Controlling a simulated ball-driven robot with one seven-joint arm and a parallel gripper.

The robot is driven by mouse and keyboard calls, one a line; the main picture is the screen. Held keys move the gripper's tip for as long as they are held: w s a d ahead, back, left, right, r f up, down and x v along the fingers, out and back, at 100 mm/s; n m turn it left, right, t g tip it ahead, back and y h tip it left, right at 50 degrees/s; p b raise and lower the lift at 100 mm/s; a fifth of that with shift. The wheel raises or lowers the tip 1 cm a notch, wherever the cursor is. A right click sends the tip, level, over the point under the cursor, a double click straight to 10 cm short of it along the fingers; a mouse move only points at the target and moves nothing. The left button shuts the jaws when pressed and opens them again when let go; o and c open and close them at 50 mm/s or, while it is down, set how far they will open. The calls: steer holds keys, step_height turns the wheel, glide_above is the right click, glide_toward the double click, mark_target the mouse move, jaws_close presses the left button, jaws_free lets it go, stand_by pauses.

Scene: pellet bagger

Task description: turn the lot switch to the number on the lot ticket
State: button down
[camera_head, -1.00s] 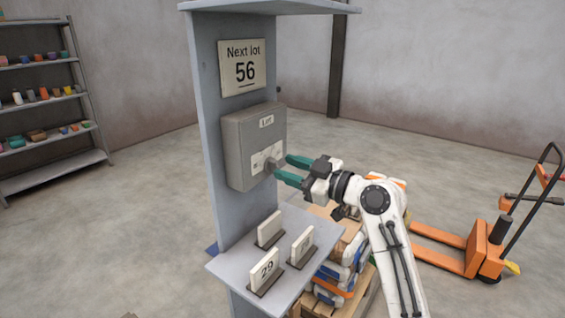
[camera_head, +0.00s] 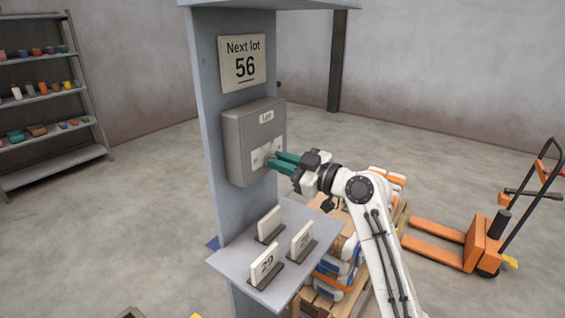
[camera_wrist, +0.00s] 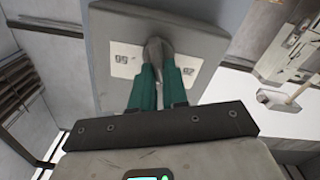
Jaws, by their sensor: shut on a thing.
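The lot ticket (camera_head: 243,64) reads "Next lot 56" and is fixed high on the grey upright panel. Below it is the grey lot switch box (camera_head: 238,140) with a small label at its top. My gripper (camera_head: 275,160) is at the front of the box, with its green fingers shut on the switch knob. In the wrist view the grey knob (camera_wrist: 156,50) stands between the fingertips. Pale number plates (camera_wrist: 125,60) lie on both sides of the knob; their digits look tilted or upside down and are hard to read. The knob's pointing direction is partly hidden by the fingers.
A ledge (camera_head: 285,240) below the box holds three upright cards; the front card (camera_head: 264,263) reads 29. A pallet with stacked bags (camera_head: 335,275) stands behind the ledge. An orange pallet truck (camera_head: 480,245) is at right, shelves (camera_head: 45,90) at left.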

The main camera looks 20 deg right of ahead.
steer(key=shift+m, duration=0.3)
steer(key=shift+w+d+f+m+p, duration=0.15)
steer(key=shift+m+p, duration=0.8)
steer(key=shift+m, duration=1.9)
steer(key=shift+w+d+m+p, duration=0.25)
steer(key=shift+m+p, duration=0.75)
steer(key=shift+m, duration=1.9)
steer(key=shift+w+d+f+m+p, duration=0.2)
steer(key=shift+m+p, duration=0.75)
steer(key=shift+m, duration=1.9)
steer(key=shift+s, duration=0.15)
steer(key=c, duration=1.1)
jaws_free()
steer(key=shift+c, duration=0.2)
steer(key=b+v, duration=0.2)
steer(key=v, duration=0.9)
